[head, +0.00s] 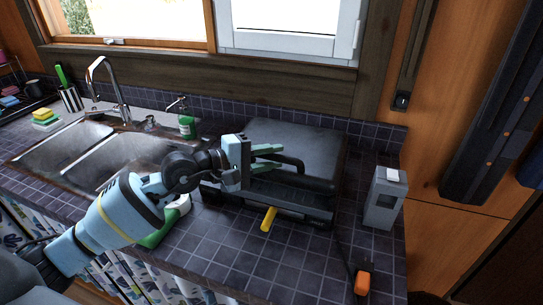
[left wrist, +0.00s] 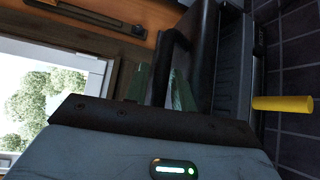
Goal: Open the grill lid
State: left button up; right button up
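The grill (head: 297,137) is a dark, boxy appliance on the tiled counter below the window, with its lid down. A black arched handle (head: 294,163) stands out at the lid's front, and a yellow knob-like piece (head: 269,219) sticks out below. My left gripper (head: 266,157) is at the handle, its two green fingers apart. In the left wrist view the fingers (left wrist: 162,88) show on either side of part of the black handle (left wrist: 166,62); I cannot tell whether they touch it. The yellow piece (left wrist: 283,103) shows at right. My right gripper is not in view.
A double sink (head: 120,160) with a tall faucet (head: 107,80) is at left. A grey box-shaped device (head: 384,198) stands close to the grill's right. A green and white item (head: 170,222) lies beneath my left arm. The counter in front of the grill is mostly clear.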

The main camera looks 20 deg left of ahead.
pick_arm(q)
jog(key=shift+w+d+f, duration=0.1)
jog(key=shift+w+d, duration=0.1)
jog(key=shift+d, duration=0.05)
grip_shut()
